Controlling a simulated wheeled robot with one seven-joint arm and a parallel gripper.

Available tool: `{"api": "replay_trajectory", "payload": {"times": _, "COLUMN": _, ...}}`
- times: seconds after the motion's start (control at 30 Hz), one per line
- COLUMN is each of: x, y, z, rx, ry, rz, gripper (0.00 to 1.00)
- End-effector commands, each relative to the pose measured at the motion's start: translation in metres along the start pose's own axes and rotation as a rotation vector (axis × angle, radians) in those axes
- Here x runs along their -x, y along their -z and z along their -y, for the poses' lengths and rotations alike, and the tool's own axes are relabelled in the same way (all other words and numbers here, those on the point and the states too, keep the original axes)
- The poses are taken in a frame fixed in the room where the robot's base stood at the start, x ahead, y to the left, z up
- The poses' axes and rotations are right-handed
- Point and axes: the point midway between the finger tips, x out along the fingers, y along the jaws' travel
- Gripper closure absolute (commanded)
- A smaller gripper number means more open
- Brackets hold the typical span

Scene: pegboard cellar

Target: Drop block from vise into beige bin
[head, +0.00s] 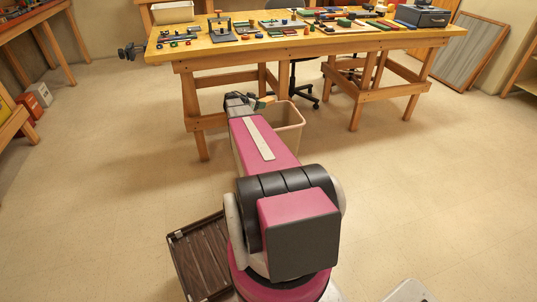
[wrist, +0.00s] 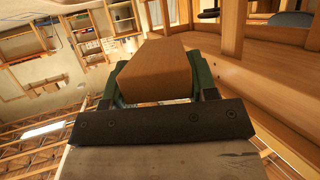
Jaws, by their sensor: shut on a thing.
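My gripper (wrist: 158,92) is shut on a tan wooden block (wrist: 155,72), held between its green fingers in the wrist view. In the head view, my gripper (head: 257,102) is small and far out at the end of my arm, with a bit of the block showing at its tip. The beige bin (head: 290,130) stands on the floor in front of the workbench. My gripper appears at its rim's left side, and my arm hides part of it. The dark vise (head: 131,51) is at the bench's left end, apart from my gripper; its jaws are too small to read.
The wooden workbench (head: 200,57) spans the back, with tools and coloured parts on top. A chair (head: 305,97) is under it. A dark slatted crate (head: 203,258) lies beside my base at left. The floor to the right is clear.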

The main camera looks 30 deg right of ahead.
Motion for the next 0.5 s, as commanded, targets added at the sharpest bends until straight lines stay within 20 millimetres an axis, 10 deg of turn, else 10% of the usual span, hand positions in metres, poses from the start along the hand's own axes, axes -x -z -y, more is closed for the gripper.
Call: {"api": "replay_trajectory", "payload": {"times": 0.5, "x": -0.040, "y": -0.025, "z": -0.018, "rx": -0.038, "ry": -0.093, "rz": 0.001, "gripper": 0.71}}
